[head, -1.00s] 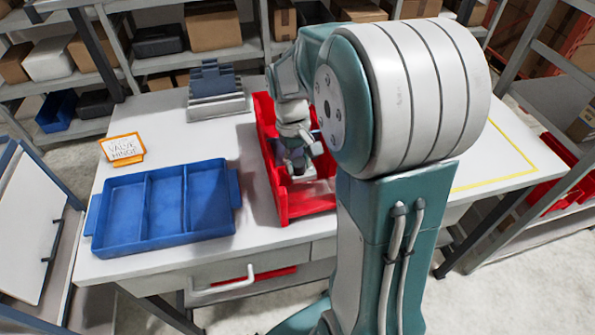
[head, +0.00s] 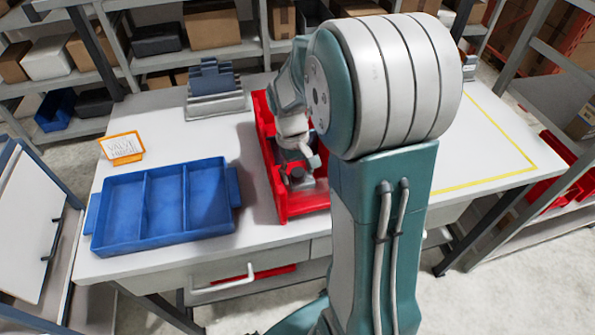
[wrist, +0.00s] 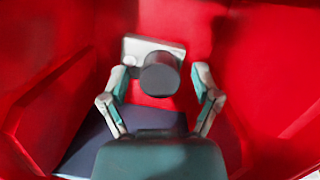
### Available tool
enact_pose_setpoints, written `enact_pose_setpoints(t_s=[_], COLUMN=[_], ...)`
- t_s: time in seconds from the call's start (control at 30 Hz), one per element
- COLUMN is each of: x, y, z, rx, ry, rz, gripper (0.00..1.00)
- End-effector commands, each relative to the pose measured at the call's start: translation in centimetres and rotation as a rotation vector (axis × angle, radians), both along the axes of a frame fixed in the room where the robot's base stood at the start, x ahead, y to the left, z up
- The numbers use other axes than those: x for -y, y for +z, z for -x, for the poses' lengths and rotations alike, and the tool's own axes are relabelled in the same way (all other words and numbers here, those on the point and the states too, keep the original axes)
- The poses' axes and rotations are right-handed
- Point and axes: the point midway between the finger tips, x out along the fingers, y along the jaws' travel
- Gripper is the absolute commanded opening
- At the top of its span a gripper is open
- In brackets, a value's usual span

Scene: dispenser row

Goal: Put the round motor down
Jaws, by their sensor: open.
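The round motor (wrist: 160,76) appears in the wrist view as a dark cylinder with its round end facing up. My gripper (wrist: 162,84) is open, one finger on each side of the dark cylinder, with gaps visible. In the head view my gripper (head: 301,180) is down inside the red bin (head: 285,203), and the motor cannot be made out there.
A blue tray (head: 137,249) with three empty compartments is left of the bin. A yellow outline (head: 490,182) marks clear table at right. The red bin's walls surround my gripper closely.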

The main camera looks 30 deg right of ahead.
Motion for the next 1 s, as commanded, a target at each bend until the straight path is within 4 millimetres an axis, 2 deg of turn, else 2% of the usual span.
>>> enact_pose_setpoints(t_s=[0.17, 0.5, 0.6, 0.77, 0.87, 1.0], x=[0.0, 0.0, 0.0, 0.0, -0.2, -1.8], y=[1.4, 8.3, 9.9, 11.4, 12.0, 13.6], z=[-0.4, -1.9, -2.2, -2.5, -2.3, -0.6], rx=[0.004, 0.006, 0.003, 0.001, 0.012, 0.092], ry=[0.000, 0.000, 0.000, 0.000, 0.000, 0.007], rz=[0.001, 0.001, 0.000, 0.000, 0.002, 0.017], gripper=[0.81, 0.81, 0.81, 0.81, 0.81, 0.81])
